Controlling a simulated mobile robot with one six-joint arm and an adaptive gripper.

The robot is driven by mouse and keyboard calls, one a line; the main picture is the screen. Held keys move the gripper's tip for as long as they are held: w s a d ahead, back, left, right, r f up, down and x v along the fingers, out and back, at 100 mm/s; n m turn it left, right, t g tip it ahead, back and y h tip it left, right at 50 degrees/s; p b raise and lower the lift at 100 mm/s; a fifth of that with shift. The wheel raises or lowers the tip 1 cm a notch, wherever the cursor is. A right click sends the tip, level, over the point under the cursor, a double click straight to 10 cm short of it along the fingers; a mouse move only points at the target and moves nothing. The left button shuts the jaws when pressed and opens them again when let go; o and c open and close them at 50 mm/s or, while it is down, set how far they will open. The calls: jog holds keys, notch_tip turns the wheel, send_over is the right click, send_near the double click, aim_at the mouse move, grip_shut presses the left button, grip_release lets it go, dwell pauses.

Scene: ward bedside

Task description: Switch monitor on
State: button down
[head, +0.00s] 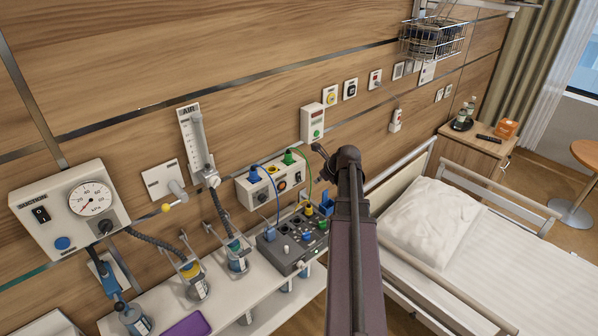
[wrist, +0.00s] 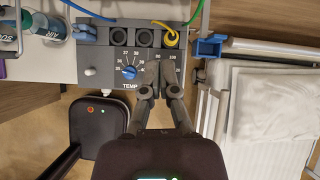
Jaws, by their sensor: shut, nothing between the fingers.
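My gripper (wrist: 160,68) is shut and empty, and its fingertips show in front of the right part of a dark grey panel (wrist: 98,68) in the wrist view. The panel has a blue TEMP dial (wrist: 129,72) left of my fingers and round sockets along its top. My fingers hide part of its right side. In the head view a dark control box (head: 291,255) stands on the shelf, below a pale wall unit (head: 251,192) with coloured plugs. My gripper (head: 320,155) appears in front of the wall there. No screen shows; I cannot tell which unit is the monitor.
A suction unit (head: 65,212) and an air flowmeter (head: 196,140) are on the wall at left. Blue, green and yellow cables run near the box. The bed (head: 475,245) and bedside cabinet (head: 470,155) are at right. A black box (wrist: 97,120) shows below the panel.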

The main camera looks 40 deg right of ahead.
aim_at(299, 177)
jog(key=shift+d+r+m, duration=0.25)
jog(key=shift+d+m, duration=0.1)
jog(key=shift+d, duration=0.15)
jog(key=shift+d+r+m, duration=0.25)
jog(key=shift+d+m, duration=0.1)
jog(key=shift+d, duration=0.15)
jog(key=shift+w+r+b+x, duration=0.35)
jog(key=shift+b+x, duration=1)
jog(key=shift+x, duration=0.75)
jog(key=shift+w+r+b+x, duration=0.25)
jog(key=shift+w+b+x, duration=0.2)
jog(key=shift+b+x, duration=1.3)
jog(key=shift+w+r+b+x, duration=0.35)
jog(key=shift+b+x, duration=0.6)
jog(key=shift+x, duration=1.55)
jog(key=shift+w+f, duration=0.1)
